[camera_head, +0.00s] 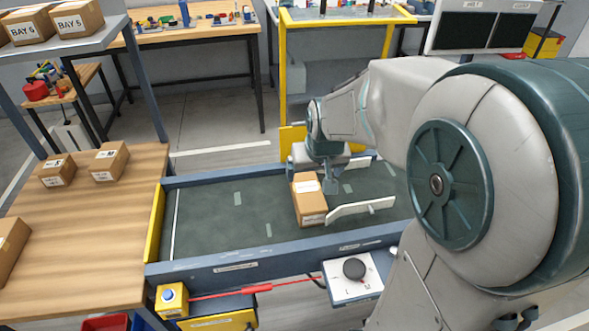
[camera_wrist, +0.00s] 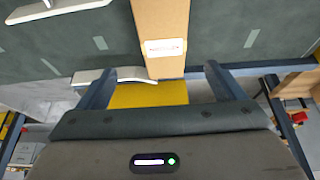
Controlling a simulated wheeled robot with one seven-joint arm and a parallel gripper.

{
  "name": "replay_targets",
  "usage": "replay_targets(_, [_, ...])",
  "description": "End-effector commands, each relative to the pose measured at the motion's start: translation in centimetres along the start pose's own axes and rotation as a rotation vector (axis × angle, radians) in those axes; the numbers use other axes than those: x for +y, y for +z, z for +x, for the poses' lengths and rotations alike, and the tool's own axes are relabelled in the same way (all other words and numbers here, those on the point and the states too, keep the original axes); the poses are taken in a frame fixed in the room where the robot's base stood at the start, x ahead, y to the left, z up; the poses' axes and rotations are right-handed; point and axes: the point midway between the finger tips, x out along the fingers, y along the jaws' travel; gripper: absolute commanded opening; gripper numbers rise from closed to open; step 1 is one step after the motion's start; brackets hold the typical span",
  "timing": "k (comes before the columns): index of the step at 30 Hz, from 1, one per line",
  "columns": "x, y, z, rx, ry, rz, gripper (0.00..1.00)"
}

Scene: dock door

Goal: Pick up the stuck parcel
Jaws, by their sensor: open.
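The stuck parcel (camera_head: 311,206), a brown cardboard box with a white label, lies on the dark green conveyor belt (camera_head: 220,215), beside a white diverter bar (camera_head: 360,208). My gripper (camera_head: 322,180) is over the parcel's far end, pointing down. In the wrist view the parcel (camera_wrist: 161,22) runs up from between the two spread fingers (camera_wrist: 158,70), with a gap on each side. The gripper is open and holds nothing. I cannot tell how far the fingertips are above the parcel.
Blue side rails (camera_head: 285,249) border the belt. A second white bar (camera_wrist: 125,76) lies close to the left finger. A wooden table (camera_head: 85,230) with several parcels stands at left. A control box with a black knob (camera_head: 354,270) is on the near side. The belt's left part is clear.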

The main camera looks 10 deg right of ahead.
Motion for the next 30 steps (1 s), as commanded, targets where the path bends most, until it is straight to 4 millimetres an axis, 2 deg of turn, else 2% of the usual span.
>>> replay_targets(9, [-0.2,0.2,5.8,-0.005,-0.003,-0.003,0.89])
replay_targets(19, [-0.3,0.1,8.2,-0.003,-0.002,-0.003,0.89])
replay_targets(27, [-0.7,0.1,11.9,-0.004,-0.003,-0.004,0.89])
replay_targets(30, [-0.7,0.1,12.6,-0.004,-0.002,-0.003,0.89])
